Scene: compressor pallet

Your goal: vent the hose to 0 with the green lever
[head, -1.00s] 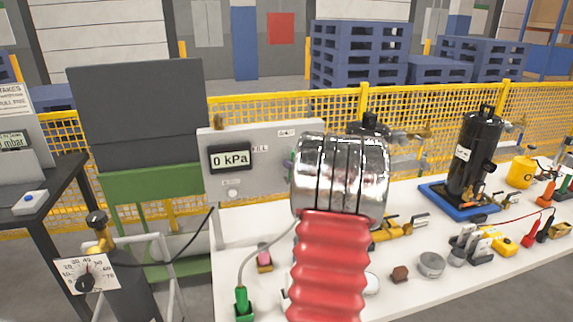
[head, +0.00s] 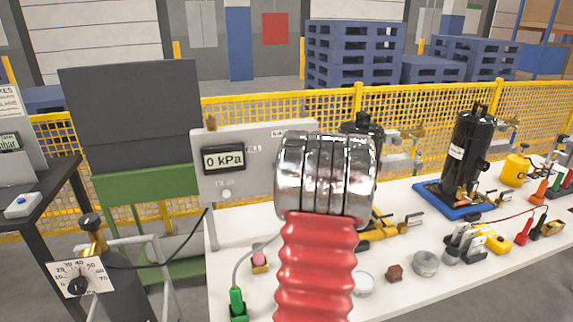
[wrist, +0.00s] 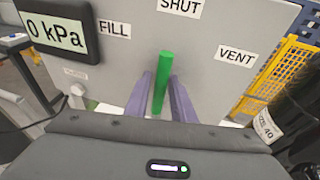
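The grey panel (head: 218,183) stands on the white bench, and its display (head: 224,160) reads 0 kPa. In the wrist view the display (wrist: 58,36) also reads 0 kPa. The green lever (wrist: 162,85) stands nearly upright below the SHUT label (wrist: 181,6). FILL (wrist: 114,29) is to its left and VENT (wrist: 236,55) to its right. My gripper (wrist: 162,77) has its two purple fingers on either side of the lever, with narrow gaps showing. In the head view my arm hides the lever and fingers.
A black cylinder (head: 470,150) stands in a blue tray (head: 432,198) at the right. A gauge dial (head: 80,277) is at lower left. Small parts lie on the white bench (head: 400,290). A yellow mesh fence (head: 250,108) runs behind.

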